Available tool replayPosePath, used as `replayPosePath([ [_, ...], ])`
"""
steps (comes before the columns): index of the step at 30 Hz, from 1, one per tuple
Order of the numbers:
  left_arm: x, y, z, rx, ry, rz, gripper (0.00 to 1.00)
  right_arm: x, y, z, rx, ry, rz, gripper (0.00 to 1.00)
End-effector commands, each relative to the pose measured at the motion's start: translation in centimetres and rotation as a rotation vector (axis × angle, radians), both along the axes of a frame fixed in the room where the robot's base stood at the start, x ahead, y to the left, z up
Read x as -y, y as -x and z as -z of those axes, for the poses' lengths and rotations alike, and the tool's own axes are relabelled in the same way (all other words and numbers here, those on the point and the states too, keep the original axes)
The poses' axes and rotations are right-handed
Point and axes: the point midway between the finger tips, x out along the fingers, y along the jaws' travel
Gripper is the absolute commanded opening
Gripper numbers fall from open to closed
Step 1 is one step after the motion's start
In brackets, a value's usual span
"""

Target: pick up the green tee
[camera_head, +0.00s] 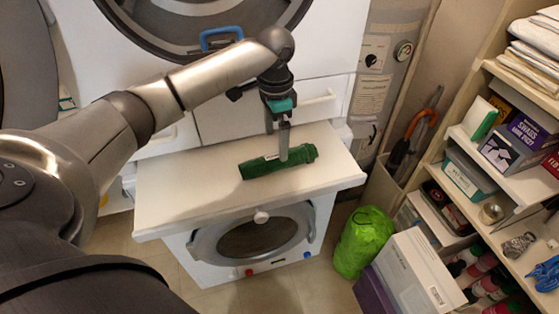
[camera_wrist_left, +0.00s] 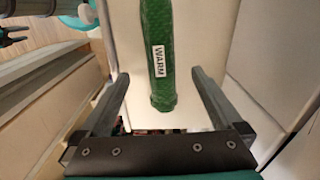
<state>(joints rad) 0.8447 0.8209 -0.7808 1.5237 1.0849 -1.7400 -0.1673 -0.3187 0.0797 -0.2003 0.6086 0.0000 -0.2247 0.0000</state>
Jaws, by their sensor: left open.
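The green tee (camera_head: 262,167) is a rolled green bundle lying on the white board (camera_head: 165,205) on top of a small front-loading washer. In the left wrist view the tee (camera_wrist_left: 160,85) runs upright in the picture and bears a white "WARM" label. My left gripper (camera_head: 277,147) is over the tee, pointing down, open and empty. Its two fingers show on either side of the tee in the left wrist view (camera_wrist_left: 160,75), with gaps at both sides. One finger covers part of the tee in the head view.
A larger white machine (camera_head: 310,50) stands behind the board. Shelves (camera_head: 470,150) with towels, boxes and bottles line the right side. The board is clear around the tee.

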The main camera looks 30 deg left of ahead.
Motion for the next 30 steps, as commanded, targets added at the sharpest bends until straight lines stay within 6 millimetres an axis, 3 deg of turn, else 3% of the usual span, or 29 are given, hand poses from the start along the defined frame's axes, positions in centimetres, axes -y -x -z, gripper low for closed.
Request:
replayPosePath([
  [8,0.2,-0.1,2.2,-0.001,0.0,0.0,1.0,-0.2,-3.0,-0.2,0.051,-0.005,0.0,0.5],
  [18,0.5,-0.4,6.6,0.0,-0.001,0.0,1.0,-0.1,-2.5,-0.1,0.042,-0.004,0.0,0.5],
  [26,0.5,-0.4,6.8,0.001,-0.002,0.001,1.0,-0.1,-1.9,-0.1,0.032,-0.003,0.0,0.5],
  [30,0.5,-0.4,6.8,0.001,-0.002,0.001,0.84,-0.1,-1.9,-0.1,0.031,-0.003,0.0,0.5],
])
